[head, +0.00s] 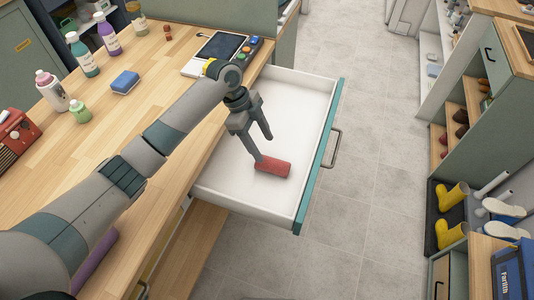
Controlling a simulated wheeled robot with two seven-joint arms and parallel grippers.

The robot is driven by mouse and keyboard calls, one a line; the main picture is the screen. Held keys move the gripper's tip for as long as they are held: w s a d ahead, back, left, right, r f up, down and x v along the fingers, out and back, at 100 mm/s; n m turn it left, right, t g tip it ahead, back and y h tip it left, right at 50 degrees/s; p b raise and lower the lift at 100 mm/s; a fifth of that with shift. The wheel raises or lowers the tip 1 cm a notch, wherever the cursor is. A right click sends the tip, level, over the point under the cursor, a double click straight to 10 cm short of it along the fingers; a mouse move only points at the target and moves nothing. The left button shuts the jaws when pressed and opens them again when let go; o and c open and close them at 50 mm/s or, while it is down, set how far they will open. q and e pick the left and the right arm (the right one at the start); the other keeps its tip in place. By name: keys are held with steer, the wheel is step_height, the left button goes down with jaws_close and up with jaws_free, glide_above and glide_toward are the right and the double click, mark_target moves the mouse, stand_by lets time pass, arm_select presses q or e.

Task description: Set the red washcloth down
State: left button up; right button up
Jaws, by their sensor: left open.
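The red washcloth (273,170), a small rolled or folded bundle, lies on the white floor of the open drawer (290,110), near its front corner. My left gripper (264,147) is over the drawer, pointing down, with its fingers spread. One fingertip is at the upper left end of the washcloth; the other is just above and to the right of it. I cannot tell whether the near fingertip touches the cloth. My right gripper is not in view.
The drawer's teal front with a handle (335,148) faces the tiled floor at right. On the wooden counter (150,80) are several bottles, a blue sponge (125,82) and a device with a screen (222,47). Shelves with yellow boots (452,197) stand at far right.

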arm_select(q)
steer(key=b+v, duration=0.1)
steer(key=v, duration=0.4)
steer(key=shift+r, duration=0.1)
stand_by(0.4)
